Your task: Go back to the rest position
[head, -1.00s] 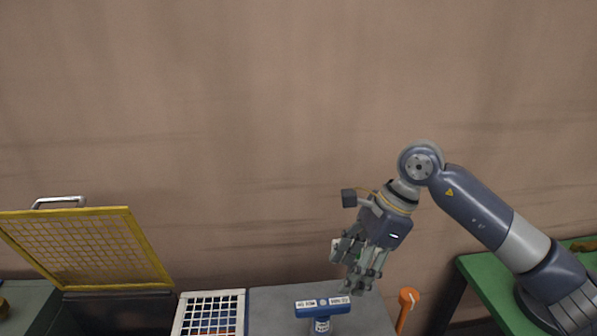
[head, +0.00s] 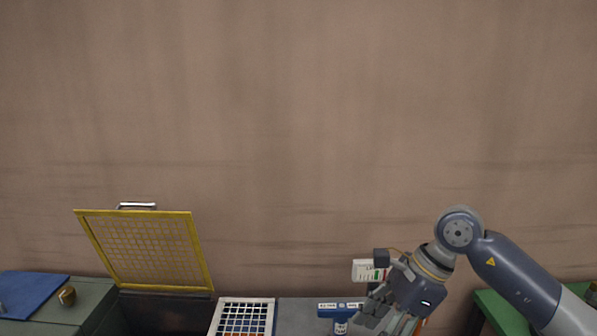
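My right gripper (head: 384,322) is low in the head view, in front of the grey bench. Its two fingers look spread, with nothing seen between them, though their lower ends are close to the frame's bottom edge. It is just right of a blue T-shaped tool (head: 340,308) with white labels and partly overlaps it. My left gripper is not in view.
A bin with a raised yellow mesh lid (head: 145,250) stands at left, beside a white grid tray (head: 243,318). A white panel (head: 364,270) is partly behind my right wrist. A green table (head: 493,307) is at right. The wall space above is free.

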